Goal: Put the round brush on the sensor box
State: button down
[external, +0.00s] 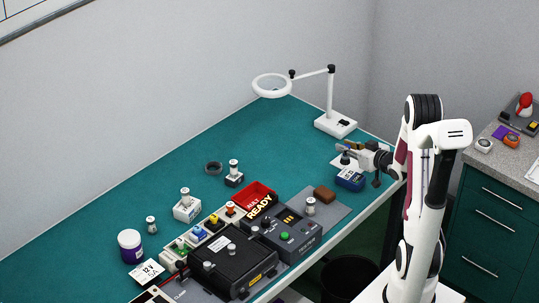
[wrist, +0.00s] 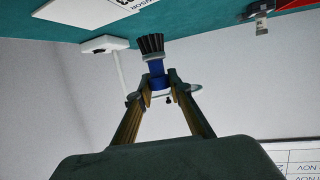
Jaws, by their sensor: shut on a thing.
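The round brush (wrist: 152,50) has a short blue body and black bristles. My gripper (wrist: 158,82) is shut on its blue part, and the bristles point away from the fingers. In the external view my gripper (external: 347,147) is at the right end of the teal bench, with the brush (external: 346,158) dark below the fingertips. A small dark blue box (external: 350,180) with a pale label sits just in front of and below the brush; its label is too small to read, so I cannot confirm it is the sensor box. A white card (wrist: 90,10) in the wrist view bears partly cut-off "SENSOR" lettering.
A white magnifier lamp (external: 335,122) stands behind my gripper. The bench's back left is clear.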

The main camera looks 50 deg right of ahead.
aim_at(348, 157)
jog(key=shift+f, duration=2)
jog(key=shift+f, duration=0.1)
jog(key=c, duration=1.8)
grip_release()
jog(key=shift+c, duration=0.2)
jog(key=shift+v, duration=3.8)
jog(key=shift+w+a+r, duration=0.1)
jog(key=shift+r, duration=0.1)
